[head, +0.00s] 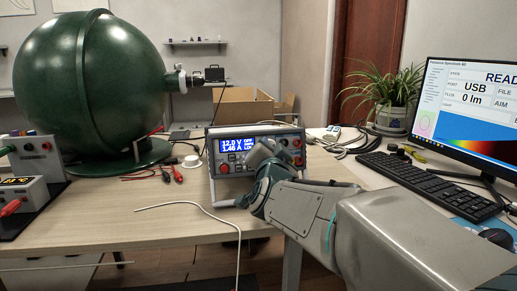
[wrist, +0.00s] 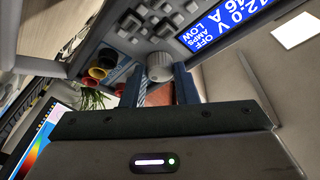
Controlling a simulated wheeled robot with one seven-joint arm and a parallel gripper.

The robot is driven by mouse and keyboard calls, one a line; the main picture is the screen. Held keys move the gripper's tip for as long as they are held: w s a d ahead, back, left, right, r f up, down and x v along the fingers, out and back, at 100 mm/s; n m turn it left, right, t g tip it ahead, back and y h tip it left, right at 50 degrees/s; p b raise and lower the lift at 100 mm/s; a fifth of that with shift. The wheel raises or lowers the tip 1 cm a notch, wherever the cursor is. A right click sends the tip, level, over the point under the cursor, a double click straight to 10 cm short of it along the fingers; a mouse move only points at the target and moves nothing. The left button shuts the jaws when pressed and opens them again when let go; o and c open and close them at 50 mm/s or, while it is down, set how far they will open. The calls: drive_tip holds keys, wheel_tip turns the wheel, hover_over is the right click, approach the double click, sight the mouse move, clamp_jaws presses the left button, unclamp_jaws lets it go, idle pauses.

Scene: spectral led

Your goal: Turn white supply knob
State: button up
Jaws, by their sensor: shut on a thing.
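The power supply (head: 231,166) stands on the wooden table, its blue display reading 12.0 V and 1.46 A. In the wrist view its front panel shows tilted, with part of the display (wrist: 222,28). The white supply knob (wrist: 159,66) sits on the panel below the display's edge, between the fingers of my gripper (wrist: 162,80). My gripper is shut on the knob, one finger on each side. In the head view my gripper (head: 262,156) is in front of the supply and hides the knob and part of the panel.
Grey push buttons (wrist: 131,22) and red, yellow and black sockets (wrist: 98,70) lie close to the knob. A green sphere (head: 90,85) on a stand is at the left. A keyboard (head: 420,178) and monitor (head: 475,100) are at the right. Loose test leads (head: 172,172) lie left of the supply.

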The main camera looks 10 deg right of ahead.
drive_tip(key=shift+m, duration=0.4)
drive_tip(key=o, duration=1)
drive_tip(key=shift+a, duration=0.1)
